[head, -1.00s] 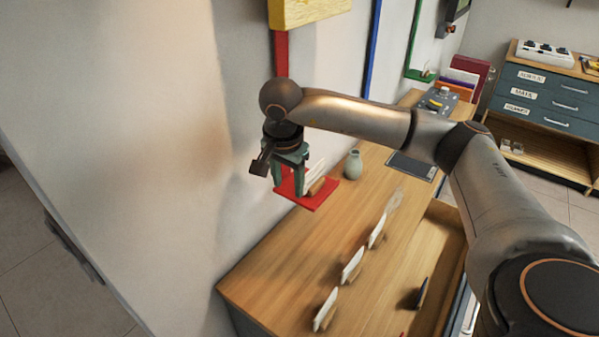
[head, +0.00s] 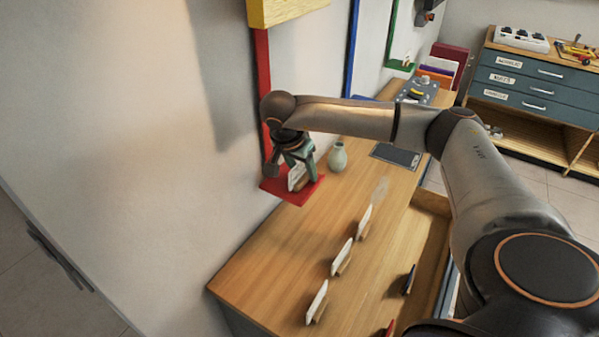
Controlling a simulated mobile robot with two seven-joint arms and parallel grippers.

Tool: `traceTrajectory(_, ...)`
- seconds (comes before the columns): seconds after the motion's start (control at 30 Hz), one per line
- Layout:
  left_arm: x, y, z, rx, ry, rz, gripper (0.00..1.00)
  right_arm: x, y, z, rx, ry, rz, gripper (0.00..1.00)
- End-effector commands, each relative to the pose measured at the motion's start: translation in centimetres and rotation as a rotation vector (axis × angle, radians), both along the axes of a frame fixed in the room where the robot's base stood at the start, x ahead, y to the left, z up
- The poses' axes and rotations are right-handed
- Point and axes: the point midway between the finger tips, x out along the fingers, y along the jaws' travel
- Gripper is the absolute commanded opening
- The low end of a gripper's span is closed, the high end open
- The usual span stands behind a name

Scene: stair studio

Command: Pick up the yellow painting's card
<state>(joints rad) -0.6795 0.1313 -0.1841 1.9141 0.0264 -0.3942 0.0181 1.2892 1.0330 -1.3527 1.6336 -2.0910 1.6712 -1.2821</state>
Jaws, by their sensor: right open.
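The yellow painting (head: 287,10) hangs at the top on the wall, with a red strip (head: 262,75) running down from it to a red shelf (head: 291,191). A white card (head: 296,177) stands on the red shelf in a small wooden holder. My right gripper (head: 298,176) is open, pointing down at the card, with its fingers close around or beside it. I cannot tell whether they touch it. The arm hides the shelf's back part. My left gripper is not in view.
Several white cards in wooden holders stand on the wooden cabinet top (head: 290,245), including one at the front (head: 317,301). A pale green vase (head: 337,157) stands near the red shelf. A drawer (head: 425,262) is open at the right.

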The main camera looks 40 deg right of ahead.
Motion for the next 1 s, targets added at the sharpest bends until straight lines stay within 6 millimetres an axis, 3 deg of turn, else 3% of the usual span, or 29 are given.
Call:
traceTrajectory(0.1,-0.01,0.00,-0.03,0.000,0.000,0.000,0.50,-0.01,0.01,0.00,0.000,0.000,0.000,0.51)
traceTrajectory(0.57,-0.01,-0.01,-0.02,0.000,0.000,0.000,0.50,0.00,0.06,0.03,0.000,0.000,0.001,0.00)
traceTrajectory(1.0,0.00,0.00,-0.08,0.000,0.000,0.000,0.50,0.03,0.06,0.21,0.000,-0.001,0.000,0.00)
